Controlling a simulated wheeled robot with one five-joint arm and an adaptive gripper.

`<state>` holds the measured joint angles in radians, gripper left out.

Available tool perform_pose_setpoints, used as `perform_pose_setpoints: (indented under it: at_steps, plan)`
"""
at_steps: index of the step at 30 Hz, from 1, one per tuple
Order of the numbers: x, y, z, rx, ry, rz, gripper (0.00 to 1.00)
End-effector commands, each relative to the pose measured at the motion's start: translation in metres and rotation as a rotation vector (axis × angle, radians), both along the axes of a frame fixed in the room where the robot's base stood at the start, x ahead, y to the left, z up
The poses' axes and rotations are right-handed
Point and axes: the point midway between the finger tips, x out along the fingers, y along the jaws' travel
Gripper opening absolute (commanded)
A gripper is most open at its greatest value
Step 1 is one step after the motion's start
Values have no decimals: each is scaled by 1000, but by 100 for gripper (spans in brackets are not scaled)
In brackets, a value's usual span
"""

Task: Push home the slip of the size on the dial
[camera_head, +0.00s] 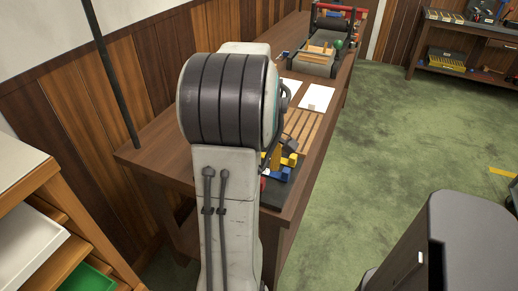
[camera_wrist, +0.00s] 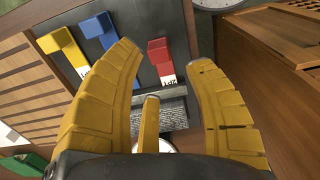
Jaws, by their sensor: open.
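In the wrist view my gripper (camera_wrist: 168,60) is open, its yellow fingers spread over a dark block (camera_wrist: 187,88). A red slip (camera_wrist: 159,53) with a white printed end shows between the fingers; I cannot read its mark surely. A blue slip (camera_wrist: 93,27) and a yellow slip (camera_wrist: 58,40) lie to its left, partly behind the left finger. I see no contact with the red slip. A round pale-rimmed thing (camera_wrist: 210,4) at the top edge may be the dial; its face is cut off. In the head view my arm hides most of this.
The block is on a long brown bench (camera_head: 163,140) along the panelled wall. White sheets (camera_head: 314,97) and a grey tray (camera_head: 308,66) stand farther back.

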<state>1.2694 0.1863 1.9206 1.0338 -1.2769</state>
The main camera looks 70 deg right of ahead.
Motion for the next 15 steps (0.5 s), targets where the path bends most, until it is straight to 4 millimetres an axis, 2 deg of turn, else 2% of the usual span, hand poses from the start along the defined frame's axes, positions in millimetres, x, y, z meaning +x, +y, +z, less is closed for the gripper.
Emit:
perform_pose_setpoints:
  at_steps: [6,15]
  plan:
    - [1,-1,36,-4,-1,1,48]
    - [1,0,62,-2,-1,1,48]
